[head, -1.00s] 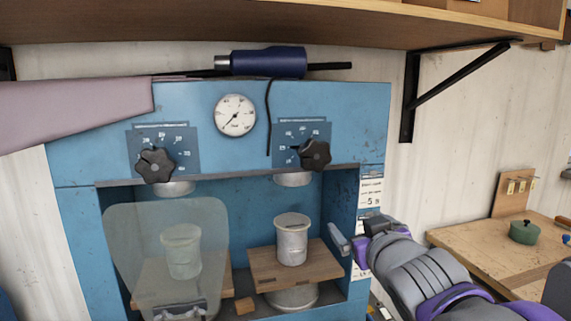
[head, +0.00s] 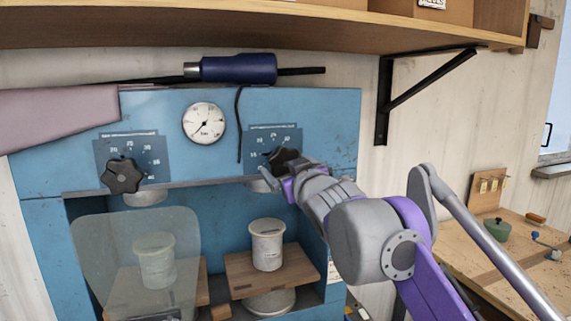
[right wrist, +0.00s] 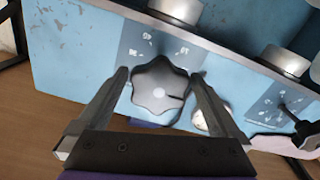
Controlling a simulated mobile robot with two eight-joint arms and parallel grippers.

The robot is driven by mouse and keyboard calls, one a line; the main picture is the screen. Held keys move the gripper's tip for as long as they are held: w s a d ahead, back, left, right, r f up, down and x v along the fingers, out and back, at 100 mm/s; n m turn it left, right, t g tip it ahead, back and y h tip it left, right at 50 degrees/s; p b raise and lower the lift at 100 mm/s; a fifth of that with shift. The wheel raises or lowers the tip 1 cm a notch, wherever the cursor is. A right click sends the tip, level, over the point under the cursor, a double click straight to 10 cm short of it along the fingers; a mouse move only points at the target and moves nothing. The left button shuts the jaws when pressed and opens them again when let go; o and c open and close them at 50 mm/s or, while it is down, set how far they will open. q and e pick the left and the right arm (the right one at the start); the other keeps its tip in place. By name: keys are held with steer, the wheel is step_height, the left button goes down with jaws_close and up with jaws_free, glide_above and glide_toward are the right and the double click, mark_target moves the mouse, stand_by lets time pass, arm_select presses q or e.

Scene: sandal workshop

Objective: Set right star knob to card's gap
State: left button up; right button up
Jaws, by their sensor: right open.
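The right star knob (head: 284,160) is black with rounded lobes and sits on the blue press below its number plate. It fills the middle of the right wrist view (right wrist: 158,92), where a dark pointer mark on it points right, toward the gauge. My right gripper (head: 276,182) is at the knob, open, and partly hides it in the head view. In the wrist view its fingers (right wrist: 158,76) stand on either side of the knob, with small gaps showing. The card (head: 334,268) on the press's right side is mostly hidden by my right arm; its marks are unreadable. My left gripper is out of view.
The left star knob (head: 122,175) sits on the same blue panel, with the gauge (head: 204,123) between the knobs. A shelf (head: 200,30) overhangs the press.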

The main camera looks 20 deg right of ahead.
steer(key=shift+w, duration=0.45)
steer(key=shift+c, duration=0.3)
steer(key=c, duration=1.1)
steer(key=shift+o, duration=0.2)
steer(key=m, duration=0.4)
steer(key=shift+a+m+p, duration=0.2)
steer(key=shift+m+p, duration=0.1)
steer(key=shift+a+m, duration=0.15)
steer(key=shift+m, duration=1.85)
